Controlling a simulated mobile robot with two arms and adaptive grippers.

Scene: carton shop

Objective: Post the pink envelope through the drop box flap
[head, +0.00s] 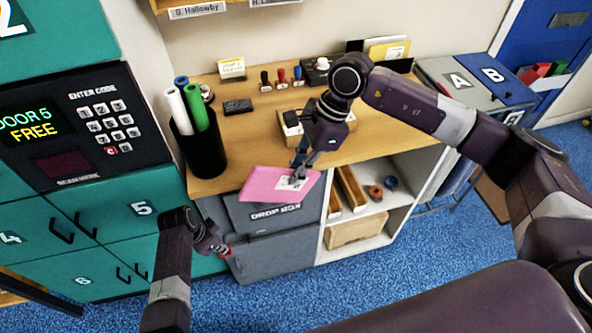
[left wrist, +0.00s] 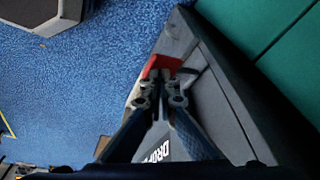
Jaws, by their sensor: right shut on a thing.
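The pink envelope (head: 262,184) has a white label and is held flat by my right gripper (head: 298,176), which is shut on it, at the counter's front edge above the drop box. The dark grey drop box (head: 275,251) stands below the counter; its lettering reads upside down in the head view. My left gripper (head: 224,250) is low at the box's left side. In the left wrist view, the left fingers (left wrist: 160,77) are slightly apart at a red tab (left wrist: 161,64) on the drop box (left wrist: 215,105). Whether they touch the tab is unclear. The flap's opening is hidden.
Green lockers (head: 113,220) stand to the left. The wooden counter (head: 240,128) holds a black cup (head: 198,150) of rolls and several stamps. An open white shelf (head: 396,212) is right of the box. Blue floor lies free in front.

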